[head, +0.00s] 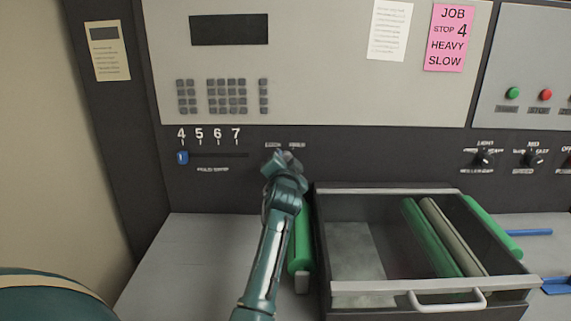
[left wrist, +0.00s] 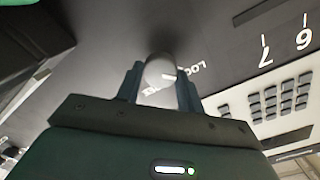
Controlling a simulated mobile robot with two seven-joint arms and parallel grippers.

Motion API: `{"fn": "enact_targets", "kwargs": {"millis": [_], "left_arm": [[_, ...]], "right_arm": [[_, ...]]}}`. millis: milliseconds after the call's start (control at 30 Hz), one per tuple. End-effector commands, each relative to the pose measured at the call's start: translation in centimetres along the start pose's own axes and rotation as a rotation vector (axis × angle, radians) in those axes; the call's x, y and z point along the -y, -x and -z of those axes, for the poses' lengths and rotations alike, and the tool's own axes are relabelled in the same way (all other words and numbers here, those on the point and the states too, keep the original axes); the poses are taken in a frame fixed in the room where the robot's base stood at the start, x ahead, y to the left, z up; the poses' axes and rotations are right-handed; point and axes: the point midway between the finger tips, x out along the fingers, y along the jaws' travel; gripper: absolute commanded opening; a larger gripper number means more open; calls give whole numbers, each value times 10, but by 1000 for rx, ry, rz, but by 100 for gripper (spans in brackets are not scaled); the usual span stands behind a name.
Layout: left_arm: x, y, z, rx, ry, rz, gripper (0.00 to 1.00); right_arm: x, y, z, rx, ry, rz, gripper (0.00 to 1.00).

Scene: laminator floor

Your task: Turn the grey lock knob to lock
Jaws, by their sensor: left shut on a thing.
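The grey lock knob (left wrist: 158,72) sits between the two fingers of my left gripper (left wrist: 159,90) in the left wrist view. A short white mark on the knob points to the right of that picture, towards the lettering that reads LOCK (left wrist: 194,70). The second label is partly covered by the knob and gripper. In the head view my left gripper (head: 284,162) is at the dark panel, just below two small labels, and hides most of the knob. My left gripper is shut on the knob. My right gripper is not in view.
A drawer (head: 420,282) with green and grey rollers stands right of my left arm. A green roller (head: 300,245) lies close beside the arm. A blue slider (head: 182,158) is at 4 on the panel. A pink note (head: 449,38) reads JOB STOP 4 HEAVY SLOW.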

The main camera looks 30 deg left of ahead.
Motion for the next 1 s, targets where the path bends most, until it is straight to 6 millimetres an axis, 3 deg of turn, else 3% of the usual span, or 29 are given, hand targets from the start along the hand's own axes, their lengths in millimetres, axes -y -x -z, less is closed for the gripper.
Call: {"fn": "enact_targets", "kwargs": {"millis": [400,433,600,700,1000], "left_arm": [[-1,0,0,1,12,-3,14],[-1,0,0,1,12,-3,40],[-1,0,0,1,10,-2,54],[-1,0,0,0,9,-2,59],[0,0,0,0,8,-1,59]], "right_arm": [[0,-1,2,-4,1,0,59],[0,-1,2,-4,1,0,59],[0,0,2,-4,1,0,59],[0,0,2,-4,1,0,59],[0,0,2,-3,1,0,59]]}}
